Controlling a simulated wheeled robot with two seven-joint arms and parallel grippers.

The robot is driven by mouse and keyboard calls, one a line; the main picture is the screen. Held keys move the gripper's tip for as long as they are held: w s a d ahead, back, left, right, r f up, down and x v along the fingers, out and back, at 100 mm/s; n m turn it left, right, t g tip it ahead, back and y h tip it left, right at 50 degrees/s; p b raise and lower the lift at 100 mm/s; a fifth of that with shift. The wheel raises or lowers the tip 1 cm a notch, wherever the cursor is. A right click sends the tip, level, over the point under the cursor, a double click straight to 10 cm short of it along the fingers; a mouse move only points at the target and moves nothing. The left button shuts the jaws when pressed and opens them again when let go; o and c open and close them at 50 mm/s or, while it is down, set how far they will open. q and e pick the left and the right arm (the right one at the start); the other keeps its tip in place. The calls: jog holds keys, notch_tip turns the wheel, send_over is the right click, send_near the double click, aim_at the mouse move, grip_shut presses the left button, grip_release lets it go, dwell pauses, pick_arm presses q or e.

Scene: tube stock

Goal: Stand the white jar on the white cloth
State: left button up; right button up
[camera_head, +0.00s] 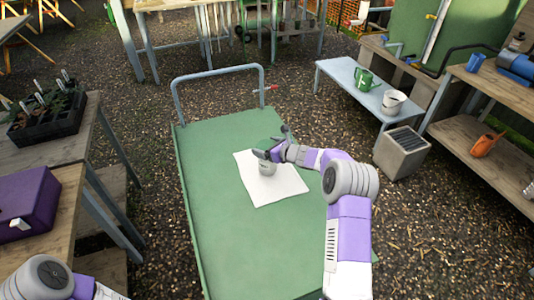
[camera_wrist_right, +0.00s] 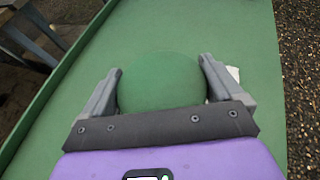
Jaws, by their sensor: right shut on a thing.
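The white jar (camera_head: 267,169) has a green lid, which shows as a round green top in the right wrist view (camera_wrist_right: 160,80). My right gripper (camera_head: 268,155) is shut on the jar, with one finger on each side of the lid. The jar is upright over the white cloth (camera_head: 278,192), near its upper middle. I cannot tell whether its base touches the cloth. The cloth lies flat on the green cart bed, and a small corner shows in the right wrist view (camera_wrist_right: 233,73). My left gripper is out of view; only part of that arm shows at bottom left.
The green cart (camera_head: 225,235) has a clear bed around the cloth and a metal handle (camera_head: 217,73) at its far end. A wooden bench with a purple box (camera_head: 25,204) and a seedling tray (camera_head: 47,117) stands left. A bench with a green watering can (camera_head: 364,80) stands right.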

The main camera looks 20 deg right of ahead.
jog(key=shift+f, duration=0.85)
jog(key=shift+c, duration=0.7)
